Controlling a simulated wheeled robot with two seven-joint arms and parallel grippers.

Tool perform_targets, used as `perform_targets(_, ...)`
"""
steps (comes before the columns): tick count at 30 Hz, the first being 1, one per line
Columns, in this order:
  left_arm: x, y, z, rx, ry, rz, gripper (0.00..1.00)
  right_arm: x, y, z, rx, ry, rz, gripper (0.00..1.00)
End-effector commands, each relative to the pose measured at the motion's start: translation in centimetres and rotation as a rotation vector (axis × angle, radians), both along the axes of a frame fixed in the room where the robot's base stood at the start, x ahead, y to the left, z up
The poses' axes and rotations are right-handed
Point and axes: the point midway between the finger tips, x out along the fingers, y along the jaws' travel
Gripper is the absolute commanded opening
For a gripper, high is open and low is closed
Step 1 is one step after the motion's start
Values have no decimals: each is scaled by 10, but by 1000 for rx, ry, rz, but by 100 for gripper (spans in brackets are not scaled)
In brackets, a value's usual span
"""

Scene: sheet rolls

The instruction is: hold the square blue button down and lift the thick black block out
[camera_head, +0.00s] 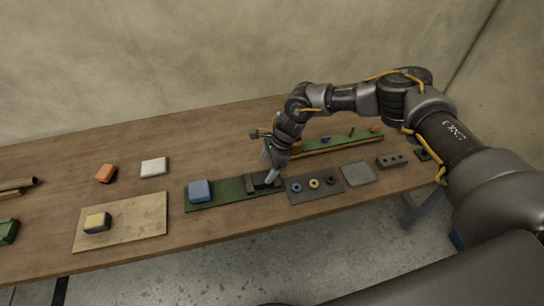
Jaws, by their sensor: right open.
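The square blue button (199,190) sits on the left end of a long green base (229,190) on the table. The thick black block (258,181) sits at the right end of the same base. My right gripper (268,164) is open and points down just above the black block. Its fingers partly cover the block, and I cannot tell whether they touch it. Nothing is on the blue button. My left gripper is not in view.
A dark plate with several rings (295,197) lies right of the base, beside a grey tray (357,180). A green rail (340,143) is behind my gripper.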

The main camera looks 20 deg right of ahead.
Motion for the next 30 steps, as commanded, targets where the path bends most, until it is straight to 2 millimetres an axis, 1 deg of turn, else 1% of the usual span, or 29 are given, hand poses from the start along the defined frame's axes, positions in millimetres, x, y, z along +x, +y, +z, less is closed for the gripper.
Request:
perform_targets(1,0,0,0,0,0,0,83,-1,4,-10,0,2,0,75)
perform_targets(3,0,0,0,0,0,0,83,0,9,-21,0,3,-1,75)
perform_targets(9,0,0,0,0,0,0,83,-1,20,-47,0,1,-1,75)
perform_targets(15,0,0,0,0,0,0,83,0,24,-58,1,0,-1,75)
perform_targets(23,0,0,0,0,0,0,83,0,25,-59,1,0,-1,75)
perform_targets(24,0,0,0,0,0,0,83,0,25,-59,1,0,-1,74)
perform_targets(26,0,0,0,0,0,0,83,0,25,-59,1,0,-1,66)
perform_targets(30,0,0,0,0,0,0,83,0,24,-59,1,0,-1,48)
